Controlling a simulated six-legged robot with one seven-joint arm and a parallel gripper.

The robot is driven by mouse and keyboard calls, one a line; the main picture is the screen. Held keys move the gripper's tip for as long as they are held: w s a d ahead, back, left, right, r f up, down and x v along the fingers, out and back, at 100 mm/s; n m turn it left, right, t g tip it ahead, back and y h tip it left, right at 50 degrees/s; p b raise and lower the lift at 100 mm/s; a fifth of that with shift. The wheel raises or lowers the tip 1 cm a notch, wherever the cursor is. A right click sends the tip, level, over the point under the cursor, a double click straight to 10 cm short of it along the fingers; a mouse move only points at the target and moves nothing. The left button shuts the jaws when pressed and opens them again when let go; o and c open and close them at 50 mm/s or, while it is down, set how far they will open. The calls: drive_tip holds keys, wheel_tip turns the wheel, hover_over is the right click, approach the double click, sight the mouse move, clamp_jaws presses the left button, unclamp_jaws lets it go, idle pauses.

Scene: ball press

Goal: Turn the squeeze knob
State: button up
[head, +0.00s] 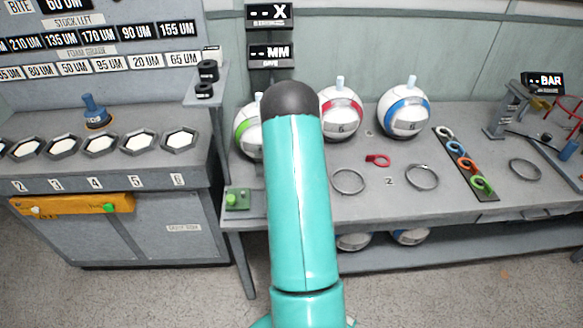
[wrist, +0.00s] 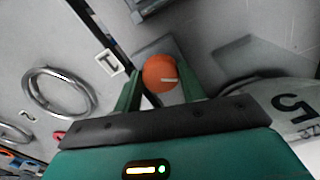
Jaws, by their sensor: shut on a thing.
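The squeeze knob (wrist: 160,74) is a round orange knob with a white mark line, seen in the wrist view. My gripper (wrist: 160,88) has its two green fingers on either side of the knob and is shut on it. The mark line points to the right in that view. The lower part of the knob is hidden by the gripper body. In the head view my teal arm covers the spot, so neither the knob nor the gripper shows there.
A metal ring (wrist: 60,91) lies beside a label "1" (wrist: 110,62). In the head view, balls with red (head: 340,118) and blue (head: 404,113) bands stand along the workbench (head: 390,210). A green button box (head: 237,199) sits at its left edge.

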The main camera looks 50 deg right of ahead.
drive_tip(key=shift+m, duration=0.4)
drive_tip(key=o, duration=1)
drive_tip(key=shift+c, duration=0.2)
wheel_tip(320, 180, up, 14)
